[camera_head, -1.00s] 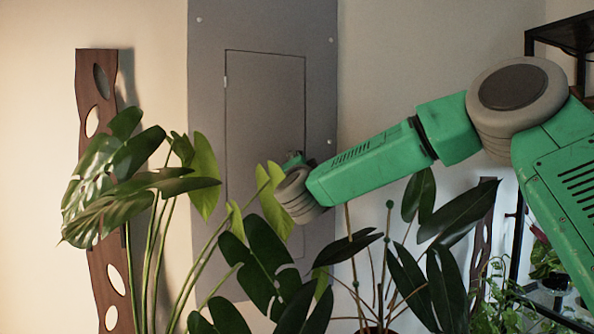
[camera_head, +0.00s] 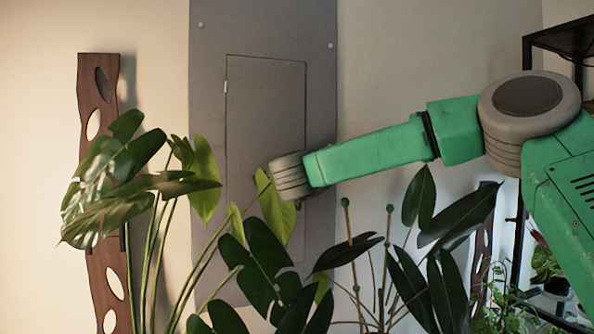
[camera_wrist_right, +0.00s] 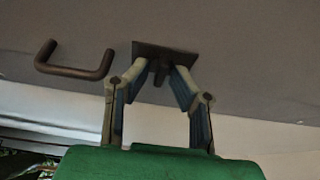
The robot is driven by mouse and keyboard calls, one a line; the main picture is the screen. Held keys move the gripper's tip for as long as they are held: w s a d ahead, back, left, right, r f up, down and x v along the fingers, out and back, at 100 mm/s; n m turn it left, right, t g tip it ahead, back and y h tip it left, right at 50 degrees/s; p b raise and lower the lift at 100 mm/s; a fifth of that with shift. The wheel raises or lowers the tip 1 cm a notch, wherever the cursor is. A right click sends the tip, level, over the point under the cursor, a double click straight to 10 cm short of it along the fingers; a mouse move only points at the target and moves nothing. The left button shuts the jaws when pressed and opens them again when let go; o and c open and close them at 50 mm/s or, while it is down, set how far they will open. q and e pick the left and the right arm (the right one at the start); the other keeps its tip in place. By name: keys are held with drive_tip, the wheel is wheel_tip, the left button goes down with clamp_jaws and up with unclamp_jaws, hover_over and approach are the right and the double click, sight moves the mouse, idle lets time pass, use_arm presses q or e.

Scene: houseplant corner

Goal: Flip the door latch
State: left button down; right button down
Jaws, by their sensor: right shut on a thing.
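The grey door (camera_head: 262,110) is set in a grey metal panel on the wall. In the right wrist view the latch (camera_wrist_right: 160,71) is a small dark lever on a square dark plate (camera_wrist_right: 176,54). My right gripper (camera_wrist_right: 158,74) has its two fingers closed in on the latch lever, one on each side. In the head view my right wrist covers the latch and the fingers at the door's right edge. A dark U-shaped handle (camera_wrist_right: 75,72) sits left of the latch in the wrist view, apart from the fingers. My left gripper is not in view.
Large monstera leaves (camera_head: 255,262) stand in front of the panel's lower part, close below my right wrist. A brown wooden strip with holes (camera_head: 98,80) is on the wall at left. A black shelf (camera_head: 560,38) stands at right behind my arm.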

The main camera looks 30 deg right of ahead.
drive_tip(key=shift+d+f, duration=0.1)
drive_tip(key=shift+f, duration=0.05)
drive_tip(key=c, duration=1.7)
unclamp_jaws()
drive_tip(key=shift+d, duration=0.2)
drive_tip(key=v, duration=1.2)
drive_tip(key=shift+d+f, duration=0.1)
